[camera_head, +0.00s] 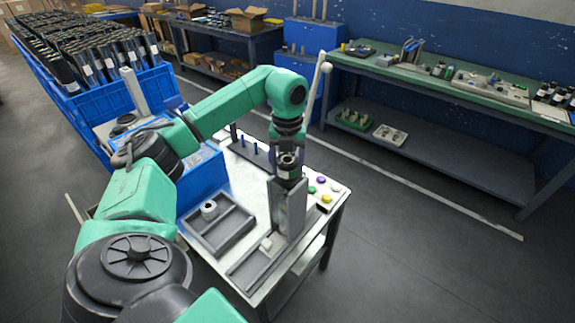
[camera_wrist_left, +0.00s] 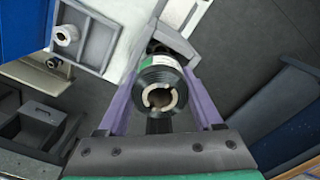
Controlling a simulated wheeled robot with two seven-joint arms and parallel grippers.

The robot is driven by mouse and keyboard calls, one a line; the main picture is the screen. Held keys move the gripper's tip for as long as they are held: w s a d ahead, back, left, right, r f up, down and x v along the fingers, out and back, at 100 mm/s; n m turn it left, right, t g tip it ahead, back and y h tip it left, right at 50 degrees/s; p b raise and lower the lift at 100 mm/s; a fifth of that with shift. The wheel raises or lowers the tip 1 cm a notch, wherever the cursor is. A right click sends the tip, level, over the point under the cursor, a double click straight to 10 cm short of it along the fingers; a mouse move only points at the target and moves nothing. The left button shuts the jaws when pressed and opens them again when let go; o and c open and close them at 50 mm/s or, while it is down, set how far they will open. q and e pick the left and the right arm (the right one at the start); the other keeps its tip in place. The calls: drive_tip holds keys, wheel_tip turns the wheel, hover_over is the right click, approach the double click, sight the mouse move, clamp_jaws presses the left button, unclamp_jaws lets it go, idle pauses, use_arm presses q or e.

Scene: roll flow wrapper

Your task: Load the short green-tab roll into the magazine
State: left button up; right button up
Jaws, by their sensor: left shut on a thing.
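My left gripper (camera_head: 289,163) is shut on a dark roll with a pale core (camera_wrist_left: 160,97), and its two purple fingers stand either side of it in the left wrist view (camera_wrist_left: 160,112). A green tab (camera_wrist_left: 147,62) with a white label shows on the roll's far side. In the head view the roll (camera_head: 289,173) is partly hidden by the gripper, just above or at the top of a grey upright channel (camera_head: 290,210), which looks like the magazine. I cannot tell whether the roll is inside it. My right gripper is not in view.
A grey tray (camera_head: 235,237) on the white table holds a small white roll (camera_head: 209,210). A low grey track (camera_head: 245,272) with a white block (camera_head: 266,244) lies in front of the channel. Coloured buttons (camera_head: 326,198) sit at right. A blue bin (camera_head: 205,180) stands left.

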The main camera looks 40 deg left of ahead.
use_arm(q)
drive_tip(key=shift+f+b, duration=0.55)
drive_tip(key=shift+f, duration=0.4)
drive_tip(key=o, duration=1.5)
drive_tip(key=shift+o, duration=0.2)
drive_tip(key=shift+r, duration=0.1)
wheel_tip(320, 180, up, 7)
wheel_tip(320, 180, up, 8)
drive_tip(key=p, duration=0.3)
drive_tip(key=shift+f+p, duration=0.25)
drive_tip(key=shift+p, duration=0.05)
